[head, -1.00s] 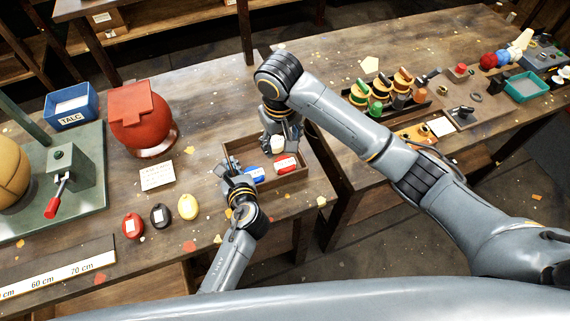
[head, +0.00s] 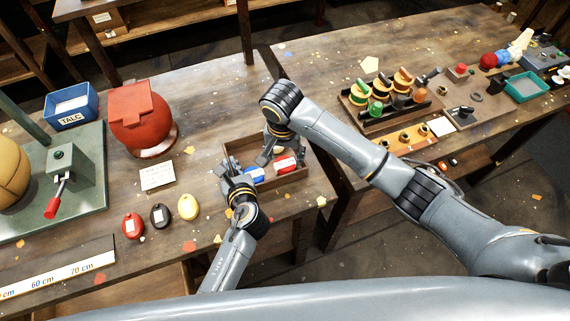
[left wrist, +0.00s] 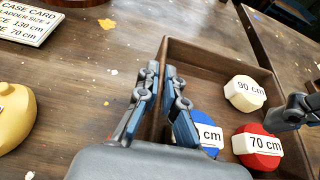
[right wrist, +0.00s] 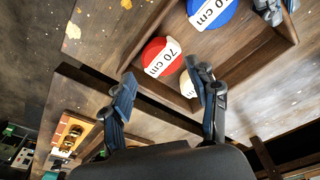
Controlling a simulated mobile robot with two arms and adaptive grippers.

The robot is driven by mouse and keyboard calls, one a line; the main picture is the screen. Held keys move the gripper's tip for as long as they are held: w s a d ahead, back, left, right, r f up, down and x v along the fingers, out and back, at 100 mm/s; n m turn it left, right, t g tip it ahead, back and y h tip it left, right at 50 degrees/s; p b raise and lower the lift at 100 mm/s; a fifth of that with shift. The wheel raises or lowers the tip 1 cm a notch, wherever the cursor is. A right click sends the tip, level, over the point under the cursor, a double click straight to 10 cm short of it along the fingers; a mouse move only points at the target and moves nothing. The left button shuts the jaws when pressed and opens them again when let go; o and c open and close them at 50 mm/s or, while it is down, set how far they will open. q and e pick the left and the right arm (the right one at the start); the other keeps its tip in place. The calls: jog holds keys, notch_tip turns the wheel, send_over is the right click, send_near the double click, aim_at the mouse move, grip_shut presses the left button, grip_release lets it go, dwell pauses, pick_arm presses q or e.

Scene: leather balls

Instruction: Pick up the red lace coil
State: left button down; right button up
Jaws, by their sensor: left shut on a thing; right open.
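The red lace coil (head: 286,166), with a white "70 cm" label, lies in a wooden tray (head: 308,172). It also shows in the left wrist view (left wrist: 250,160) and the right wrist view (right wrist: 155,50). My right gripper (head: 281,156) is open above the tray, close to the red coil; whether it touches is unclear. My left gripper (left wrist: 160,72) is shut on the tray's left wall. A blue coil (head: 254,174) lies left of the red one. A white "90 cm" coil (left wrist: 244,92) lies behind, hidden in the head view by my right gripper.

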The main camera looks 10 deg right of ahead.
aim_at(285, 163)
jog(key=f, duration=0.2)
jog(key=w+f, duration=0.1)
jog(key=f, duration=0.2)
jog(key=c, duration=0.8)
notch_tip(285, 163, up, 10)
pick_arm(q)
jog(key=c, duration=1.4)
grip_release()
